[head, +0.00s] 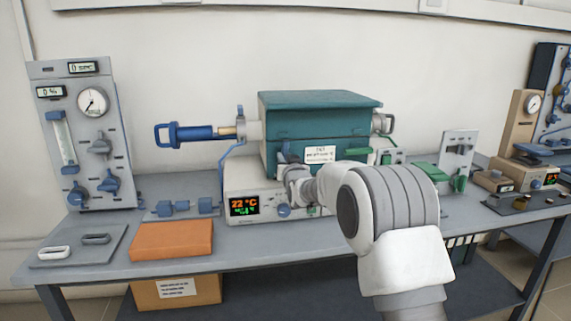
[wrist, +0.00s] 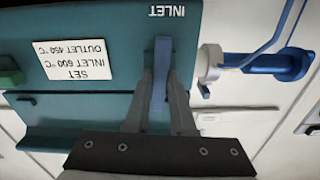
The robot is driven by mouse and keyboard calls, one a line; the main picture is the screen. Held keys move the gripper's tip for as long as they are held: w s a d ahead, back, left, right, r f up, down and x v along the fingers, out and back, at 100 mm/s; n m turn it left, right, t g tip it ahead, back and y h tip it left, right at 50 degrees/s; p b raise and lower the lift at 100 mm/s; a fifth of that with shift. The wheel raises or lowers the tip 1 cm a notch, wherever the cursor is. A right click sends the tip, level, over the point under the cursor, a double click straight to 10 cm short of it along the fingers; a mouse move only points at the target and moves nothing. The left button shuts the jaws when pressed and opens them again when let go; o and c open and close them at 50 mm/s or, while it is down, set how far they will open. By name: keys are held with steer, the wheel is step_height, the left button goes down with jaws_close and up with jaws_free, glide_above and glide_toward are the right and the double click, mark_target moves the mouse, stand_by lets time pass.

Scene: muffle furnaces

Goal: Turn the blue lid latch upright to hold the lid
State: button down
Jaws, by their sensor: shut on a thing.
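The teal furnace (head: 320,112) stands on a light control box (head: 285,195), its lid resting down on the body. In the wrist view, which is turned upside down, the blue lid latch (wrist: 161,58) stands out against the teal front (wrist: 110,20) below the INLET lettering. My gripper (wrist: 160,82) is shut on the latch, one finger on each side.
A blue-handled rod (head: 190,133) sticks out left of the furnace. A white label (wrist: 80,60) is on the front. An orange block (head: 172,240) and a grey tray (head: 75,247) lie on the left bench. A gauge panel (head: 90,135) stands at far left.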

steer(key=shift+n, duration=0.6)
steer(key=c, duration=0.8)
jaws_free()
steer(key=shift+o, duration=0.2)
steer(key=shift+s, duration=0.1)
steer(key=p+v, duration=0.1)
steer(key=v, duration=1.6)
steer(key=shift+s+r, duration=0.1)
